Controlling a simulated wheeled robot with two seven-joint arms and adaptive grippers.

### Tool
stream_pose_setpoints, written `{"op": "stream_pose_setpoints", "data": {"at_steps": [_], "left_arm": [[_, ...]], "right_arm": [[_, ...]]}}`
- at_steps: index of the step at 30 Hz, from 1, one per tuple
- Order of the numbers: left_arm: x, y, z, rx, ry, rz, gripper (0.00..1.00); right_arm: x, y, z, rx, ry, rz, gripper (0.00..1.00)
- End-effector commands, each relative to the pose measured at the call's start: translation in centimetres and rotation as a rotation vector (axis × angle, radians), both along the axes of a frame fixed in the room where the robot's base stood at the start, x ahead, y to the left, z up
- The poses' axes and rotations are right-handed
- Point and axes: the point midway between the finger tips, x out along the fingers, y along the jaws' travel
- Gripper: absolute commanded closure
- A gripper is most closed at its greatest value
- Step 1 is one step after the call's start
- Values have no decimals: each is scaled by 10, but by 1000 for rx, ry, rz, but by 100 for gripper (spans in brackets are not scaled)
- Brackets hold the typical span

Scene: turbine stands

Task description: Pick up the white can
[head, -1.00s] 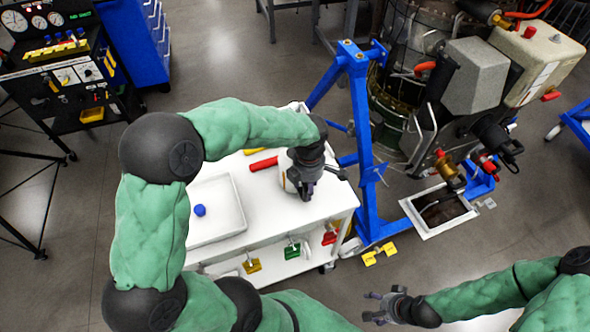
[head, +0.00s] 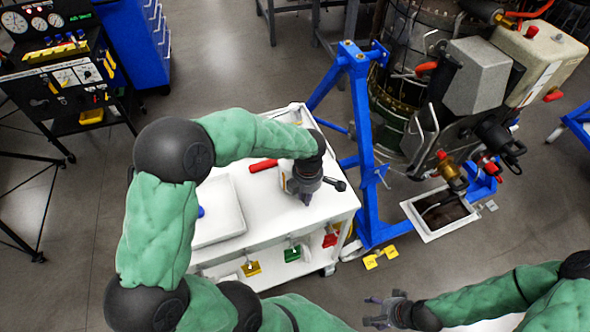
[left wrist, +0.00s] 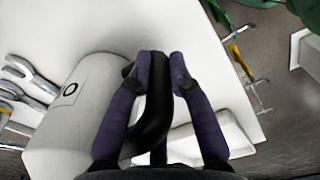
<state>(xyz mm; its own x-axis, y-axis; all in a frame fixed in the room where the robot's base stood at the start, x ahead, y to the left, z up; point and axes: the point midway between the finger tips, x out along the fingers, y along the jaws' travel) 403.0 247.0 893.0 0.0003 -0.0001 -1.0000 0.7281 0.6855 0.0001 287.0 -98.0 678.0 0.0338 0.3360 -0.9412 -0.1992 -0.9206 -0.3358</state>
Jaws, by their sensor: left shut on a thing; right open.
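The white can (head: 287,182) is at the right part of the white cart top in the head view, largely hidden by my left gripper (head: 306,195). In the left wrist view the white can (left wrist: 65,125) lies left of the fingers, with a small dark ring mark on it. My left gripper (left wrist: 160,75) is shut on the can's black handle (left wrist: 153,115), which runs between its two fingers. I cannot tell whether the can touches the cart top. My right gripper (head: 385,312) is open and empty, low in the head view, away from the cart.
The white cart (head: 265,228) holds a white tray (head: 238,205) with a blue object (head: 201,211), partly hidden by my arm. A red object (head: 263,165) lies behind the can. A blue stand (head: 367,150) rises right of the cart. Several wrenches (left wrist: 30,78) lie left of the can.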

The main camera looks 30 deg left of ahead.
Motion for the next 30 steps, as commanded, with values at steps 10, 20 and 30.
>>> {"op": "stream_pose_setpoints", "data": {"at_steps": [10, 20, 30], "left_arm": [[0, 0, 5, 0, -1, 0, 100], [-10, -2, 47, 1, -4, -1, 100], [-75, -19, 106, 1, -4, -2, 100]], "right_arm": [[0, 0, 2, 0, 0, 0, 32], [0, 0, 18, 0, 0, 0, 32], [0, 0, 38, 0, 0, 0, 32]]}}
